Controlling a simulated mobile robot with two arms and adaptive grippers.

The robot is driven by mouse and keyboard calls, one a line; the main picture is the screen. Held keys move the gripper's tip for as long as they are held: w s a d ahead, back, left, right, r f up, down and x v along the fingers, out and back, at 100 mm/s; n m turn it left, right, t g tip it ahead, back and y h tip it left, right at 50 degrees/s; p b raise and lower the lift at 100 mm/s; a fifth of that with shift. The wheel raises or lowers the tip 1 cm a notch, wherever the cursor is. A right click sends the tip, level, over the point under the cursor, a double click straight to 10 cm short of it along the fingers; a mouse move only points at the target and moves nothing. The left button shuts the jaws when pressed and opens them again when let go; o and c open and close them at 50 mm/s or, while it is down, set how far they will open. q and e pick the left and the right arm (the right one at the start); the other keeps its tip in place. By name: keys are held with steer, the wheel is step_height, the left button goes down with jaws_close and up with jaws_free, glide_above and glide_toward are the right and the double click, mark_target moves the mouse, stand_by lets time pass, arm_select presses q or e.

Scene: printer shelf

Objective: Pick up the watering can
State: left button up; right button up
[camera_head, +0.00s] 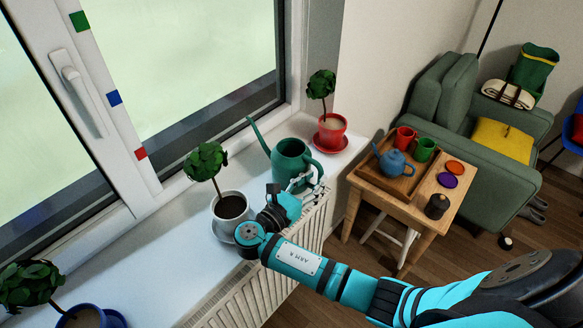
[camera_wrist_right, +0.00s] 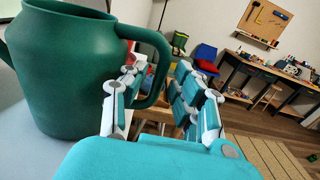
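The green watering can (camera_head: 291,160) stands upright on the windowsill between two potted plants, its long spout pointing up and left. It fills the left of the right wrist view (camera_wrist_right: 65,70), with its handle (camera_wrist_right: 160,65) on the right side. My right gripper (camera_head: 308,184) is at the handle side of the can. In the wrist view its two fingers (camera_wrist_right: 158,80) are spread apart, with the handle between them and a gap showing on the right finger's side. Whether a finger touches the handle is hard to tell. My left gripper is not in view.
A plant in a white pot (camera_head: 231,207) stands close to my right wrist. A plant in a red pot (camera_head: 331,132) stands behind the can. A radiator (camera_head: 262,290) is below the sill (camera_head: 150,262). A wooden side table (camera_head: 398,208) with a tray stands to the right.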

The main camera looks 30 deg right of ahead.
mark_target(320, 172)
steer(key=x, duration=0.3)
steer(key=shift+d+f, duration=0.1)
steer(key=shift+d, duration=0.05)
jaws_close()
steer(key=shift+w, duration=0.1)
stand_by(0.4)
